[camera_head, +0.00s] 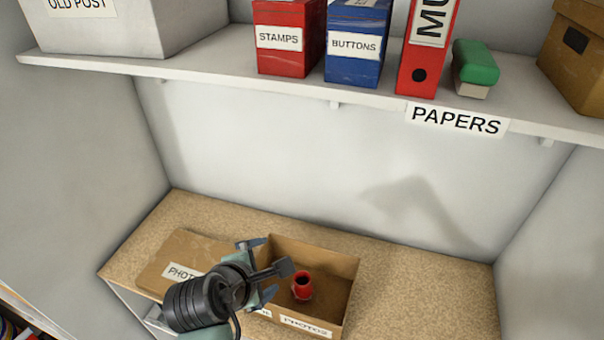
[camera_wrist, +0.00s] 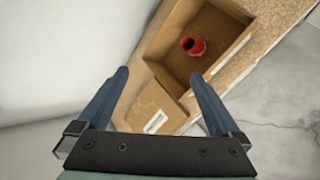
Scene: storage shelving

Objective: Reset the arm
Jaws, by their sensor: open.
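My gripper (camera_head: 268,268) is over the left side of an open cardboard box in the head view. In the wrist view my gripper (camera_wrist: 163,92) has its two fingers spread wide, with nothing between them. The arm hides part of the box's left side and front.
The open cardboard box (camera_head: 345,290) stands on a speckled lower shelf (camera_head: 420,300) with a red vase (camera_head: 302,285) inside. A cardboard lid (camera_head: 190,255) lies left of it. Above is a white shelf (camera_head: 220,60) with boxes, a red binder (camera_head: 428,50) and a green-topped item (camera_head: 475,65). The lower shelf's right is clear.

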